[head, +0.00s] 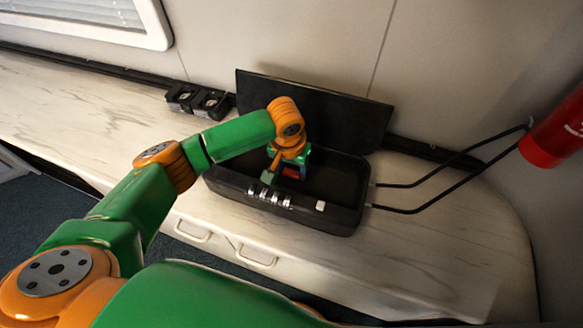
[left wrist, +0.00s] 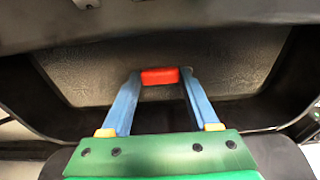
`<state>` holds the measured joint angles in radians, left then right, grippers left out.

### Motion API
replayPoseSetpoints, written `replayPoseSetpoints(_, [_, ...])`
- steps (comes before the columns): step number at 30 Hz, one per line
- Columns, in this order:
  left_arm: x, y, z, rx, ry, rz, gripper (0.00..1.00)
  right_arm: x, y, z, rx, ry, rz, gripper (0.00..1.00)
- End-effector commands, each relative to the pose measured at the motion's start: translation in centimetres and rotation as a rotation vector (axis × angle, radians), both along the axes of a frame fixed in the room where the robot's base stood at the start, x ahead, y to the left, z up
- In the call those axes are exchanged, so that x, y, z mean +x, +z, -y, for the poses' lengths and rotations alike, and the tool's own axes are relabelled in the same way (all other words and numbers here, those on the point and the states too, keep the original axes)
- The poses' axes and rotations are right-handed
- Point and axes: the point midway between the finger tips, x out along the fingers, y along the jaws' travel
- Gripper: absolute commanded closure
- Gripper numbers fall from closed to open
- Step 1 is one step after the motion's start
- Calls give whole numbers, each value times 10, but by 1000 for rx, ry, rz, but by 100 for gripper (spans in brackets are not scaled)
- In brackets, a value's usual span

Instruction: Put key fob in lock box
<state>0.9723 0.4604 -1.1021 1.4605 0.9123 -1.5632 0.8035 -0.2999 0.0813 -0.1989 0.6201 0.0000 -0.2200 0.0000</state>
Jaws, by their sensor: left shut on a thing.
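The black lock box (head: 341,219) stands on the counter with its lid (head: 330,112) open and leaning back toward the wall. My left gripper (head: 290,171) reaches down into the box. In the left wrist view, my left gripper (left wrist: 159,80) has its two blue fingers shut on a red thing, which I take for the key fob (left wrist: 159,76). The fob is held between the fingertips above the dark inside floor of the box (left wrist: 215,75). In the head view the fob (head: 291,173) shows as a small red patch, partly hidden by my gripper. My right gripper is not in view.
A black double socket unit (head: 198,100) sits on the counter left of the box. Black cable loops (head: 440,172) run from the box's right side toward a red cylinder (head: 556,136). The pale counter (head: 90,105) is clear at left.

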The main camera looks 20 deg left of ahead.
Motion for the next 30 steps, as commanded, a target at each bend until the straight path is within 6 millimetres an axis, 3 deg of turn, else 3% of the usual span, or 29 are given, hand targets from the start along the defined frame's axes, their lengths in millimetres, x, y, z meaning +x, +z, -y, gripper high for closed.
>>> replayPoseSetpoints(1, [0, 0, 0, 0, 0, -1, 31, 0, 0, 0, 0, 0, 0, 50])
replayPoseSetpoints(3, [0, 0, 0, 0, 0, 0, 12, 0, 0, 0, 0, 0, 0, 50])
replayPoseSetpoints(4, [0, 0, 0, 0, 0, 0, 9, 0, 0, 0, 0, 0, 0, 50])
replayPoseSetpoints(14, [0, 7, 0, -1, -1, 1, 9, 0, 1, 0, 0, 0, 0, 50])
replayPoseSetpoints(24, [-13, 95, 0, -2, -1, 4, 9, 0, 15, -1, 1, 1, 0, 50])
replayPoseSetpoints(30, [-17, 120, 0, -1, 0, -1, 9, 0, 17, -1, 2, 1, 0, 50])
